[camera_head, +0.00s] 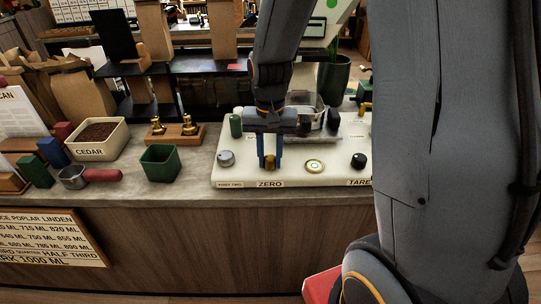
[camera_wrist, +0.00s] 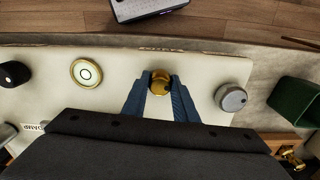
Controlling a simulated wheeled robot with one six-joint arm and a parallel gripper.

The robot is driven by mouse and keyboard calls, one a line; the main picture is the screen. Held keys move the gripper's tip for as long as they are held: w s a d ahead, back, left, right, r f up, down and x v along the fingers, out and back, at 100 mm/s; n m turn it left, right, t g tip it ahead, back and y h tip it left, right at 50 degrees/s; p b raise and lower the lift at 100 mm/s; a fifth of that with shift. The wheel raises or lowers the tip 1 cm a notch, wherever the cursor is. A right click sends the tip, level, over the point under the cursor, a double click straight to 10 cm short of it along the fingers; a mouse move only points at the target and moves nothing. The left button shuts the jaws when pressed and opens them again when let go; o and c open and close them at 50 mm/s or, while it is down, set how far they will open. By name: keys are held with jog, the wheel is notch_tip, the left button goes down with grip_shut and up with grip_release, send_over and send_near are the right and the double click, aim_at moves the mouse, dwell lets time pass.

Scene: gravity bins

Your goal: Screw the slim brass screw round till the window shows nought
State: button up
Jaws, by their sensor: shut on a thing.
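The slim brass screw (camera_head: 270,163) stands on the cream scale base (camera_head: 290,180), behind the label ZERO. It also shows in the wrist view (camera_wrist: 160,86). My gripper (camera_head: 266,158) points down over it, with its two blue fingers shut on the screw's head, one on each side. The fingertips also show in the wrist view (camera_wrist: 160,80). The screw's lower part is hidden. I cannot make out a reading in any window.
A grey knob (camera_head: 226,158) is left of the screw. A brass-rimmed round disc (camera_head: 314,166) and a black knob (camera_head: 358,161) are to its right. A green bin (camera_head: 161,163) and a red-handled scoop (camera_head: 88,176) stand left on the counter.

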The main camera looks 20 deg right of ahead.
aim_at(270, 157)
jog(key=shift+w+m, duration=0.1)
jog(key=shift+m, duration=0.4)
jog(key=o, duration=1.1)
jog(key=shift+c, duration=0.2)
jog(key=shift+r, duration=0.1)
jog(key=shift+r+b, duration=0.8)
jog(key=shift+r, duration=3.05)
jog(key=s+f+n+b, duration=0.1)
jog(key=s+f+n, duration=0.1)
jog(key=s, duration=0.1)
jog(key=s+f+n+t+b, duration=0.1)
jog(key=s+f, duration=0.2)
jog(key=s+f+n+b, duration=0.1)
jog(key=s+f+n, duration=0.1)
jog(key=s+f, duration=0.1)
jog(key=shift+s+d+f+n, duration=0.1)
jog(key=shift+s+f+n, duration=0.1)
jog(key=shift+f+n, duration=0.1)
